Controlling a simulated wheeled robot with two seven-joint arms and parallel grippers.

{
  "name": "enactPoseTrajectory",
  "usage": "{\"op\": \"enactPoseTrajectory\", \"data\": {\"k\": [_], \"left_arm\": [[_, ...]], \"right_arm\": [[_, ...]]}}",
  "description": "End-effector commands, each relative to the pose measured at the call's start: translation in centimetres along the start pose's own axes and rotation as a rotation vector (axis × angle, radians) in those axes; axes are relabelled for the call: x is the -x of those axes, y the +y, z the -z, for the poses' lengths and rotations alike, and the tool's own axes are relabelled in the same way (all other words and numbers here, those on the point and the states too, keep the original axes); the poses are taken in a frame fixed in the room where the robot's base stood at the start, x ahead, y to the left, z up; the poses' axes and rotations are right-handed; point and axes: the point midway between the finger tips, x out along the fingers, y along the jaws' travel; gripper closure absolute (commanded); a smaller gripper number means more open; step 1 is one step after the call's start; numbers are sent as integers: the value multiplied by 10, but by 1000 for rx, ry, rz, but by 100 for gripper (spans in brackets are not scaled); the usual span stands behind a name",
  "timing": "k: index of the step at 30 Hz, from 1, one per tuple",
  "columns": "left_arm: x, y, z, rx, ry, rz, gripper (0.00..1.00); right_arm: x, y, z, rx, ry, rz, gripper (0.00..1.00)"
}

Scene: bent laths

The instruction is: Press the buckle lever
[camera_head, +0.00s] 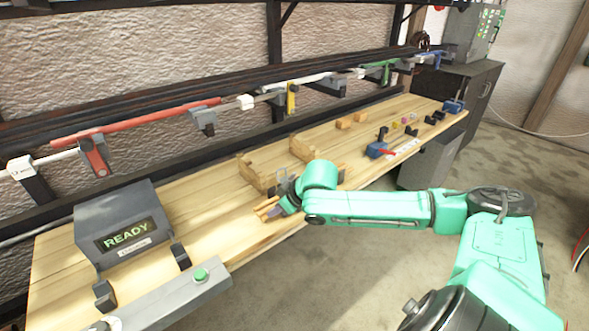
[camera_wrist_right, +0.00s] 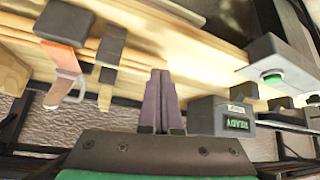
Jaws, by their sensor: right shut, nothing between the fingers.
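My right gripper (camera_head: 285,193) is at the middle of the workbench, beside wooden blocks and thin laths (camera_head: 266,208). In the right wrist view its two dark fingers (camera_wrist_right: 160,88) are together with nothing between them. An orange and pale lever-like part (camera_wrist_right: 63,60) sticks out from a dark grey block (camera_wrist_right: 66,22) at the upper left of the wrist view. It may be the buckle lever; I cannot tell for sure. The fingers are apart from it, to its right. In the head view the gripper hides much of this spot. My left gripper is not in view.
A grey box with a READY display (camera_head: 126,234) stands at the bench's left. A green button (camera_head: 201,274) sits on a grey bar in front. Wooden blocks (camera_head: 258,173) lie behind my gripper. A rail with a red bar (camera_head: 140,121) runs along the wall.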

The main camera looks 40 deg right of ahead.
Motion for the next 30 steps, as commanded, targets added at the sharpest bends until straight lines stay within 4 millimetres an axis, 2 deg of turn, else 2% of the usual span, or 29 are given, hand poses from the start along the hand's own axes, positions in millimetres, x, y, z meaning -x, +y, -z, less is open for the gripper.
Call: {"op": "enactPoseTrajectory", "data": {"k": [1, 3, 6, 9, 11, 22, 30], "left_arm": [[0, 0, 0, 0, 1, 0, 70], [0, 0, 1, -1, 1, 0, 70], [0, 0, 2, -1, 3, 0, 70], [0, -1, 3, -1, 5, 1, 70], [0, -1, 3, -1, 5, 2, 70], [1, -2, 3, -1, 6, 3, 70], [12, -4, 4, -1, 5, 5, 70]], "right_arm": [[15, 23, 12, -25, 19, -37, 100], [40, 55, 29, -86, 56, -84, 100], [79, 96, 51, -179, 121, -145, 100], [106, 119, 63, -240, 170, -180, 100], [113, 125, 66, -259, 183, -189, 100], [113, 126, 68, -264, 187, -188, 100], [85, 130, 75, -263, 190, -180, 100]]}}
